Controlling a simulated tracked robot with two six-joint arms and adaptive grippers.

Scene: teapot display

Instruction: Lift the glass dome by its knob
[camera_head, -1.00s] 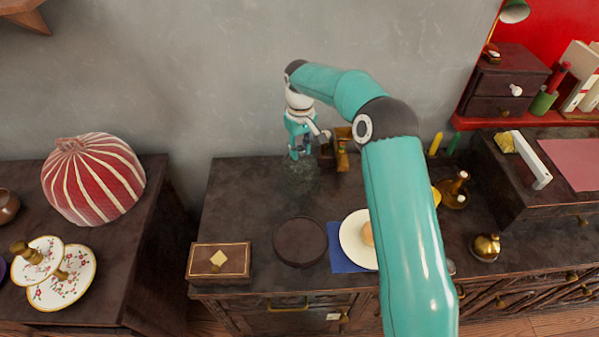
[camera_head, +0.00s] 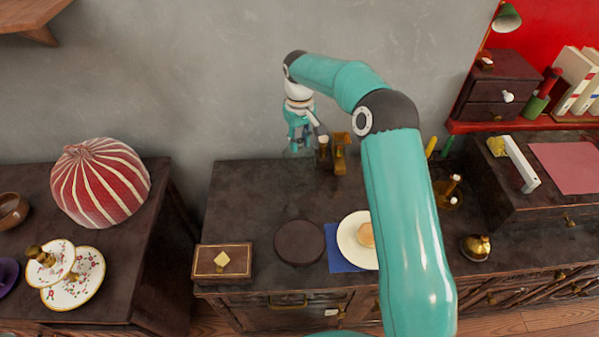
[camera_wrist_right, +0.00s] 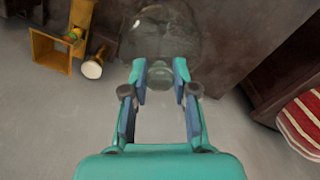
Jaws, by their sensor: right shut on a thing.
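The glass dome (camera_wrist_right: 158,35) is clear and hard to make out. Its round knob (camera_wrist_right: 192,90) lies between the fingers of my right gripper (camera_wrist_right: 163,78) in the right wrist view. My right gripper (camera_head: 299,143) is shut on the knob, near the back of the middle cabinet, in the head view. Only a faint trace of the dome shows below the fingers there. I cannot tell whether its rim touches the cabinet top. My left gripper is not in view.
Close to the right of the gripper stands a brass frame (camera_head: 341,153). In front are a dark round plate (camera_head: 299,243), a wooden box (camera_head: 222,262) and a white plate (camera_head: 350,246). A red striped cover (camera_head: 100,183) stands on the left cabinet. The grey wall is close behind.

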